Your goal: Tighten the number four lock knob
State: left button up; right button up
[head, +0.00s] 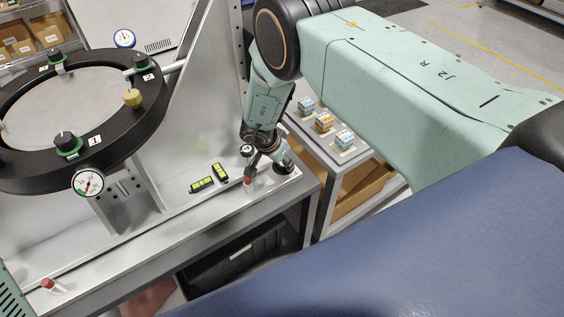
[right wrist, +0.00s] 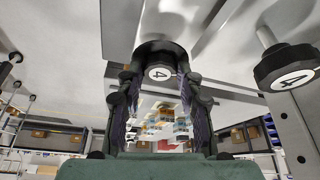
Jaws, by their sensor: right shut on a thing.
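In the right wrist view, a black knob with a white disc marked 4 (right wrist: 160,73) sits between the fingertips of my right gripper (right wrist: 160,80), which is shut on it. In the head view, my right gripper (head: 267,150) is low over the bench's right end, beside a small knob with a white face (head: 247,150). The fingers partly hide the contact there. My left gripper is not in view.
A black ring fixture (head: 25,165) with numbered knobs and a dial gauge (head: 88,183) stands on the left of the metal bench (head: 160,238). A side table (head: 325,140) holds several small boxes.

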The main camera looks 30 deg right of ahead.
jog(key=shift+w+m+g+h+b, duration=0.15)
jog(key=shift+m+g+b, duration=0.2)
jog(key=shift+m, duration=0.4)
jog(key=shift+w+m+g+h+b, duration=0.15)
jog(key=shift+m+b, duration=0.3)
jog(key=shift+m, duration=0.3)
jog(key=shift+s+a, duration=0.1)
jog(key=o, duration=1.2)
jog(key=shift+c, duration=0.2)
jog(key=v, duration=1.2)
jog(key=shift+m, duration=0.3)
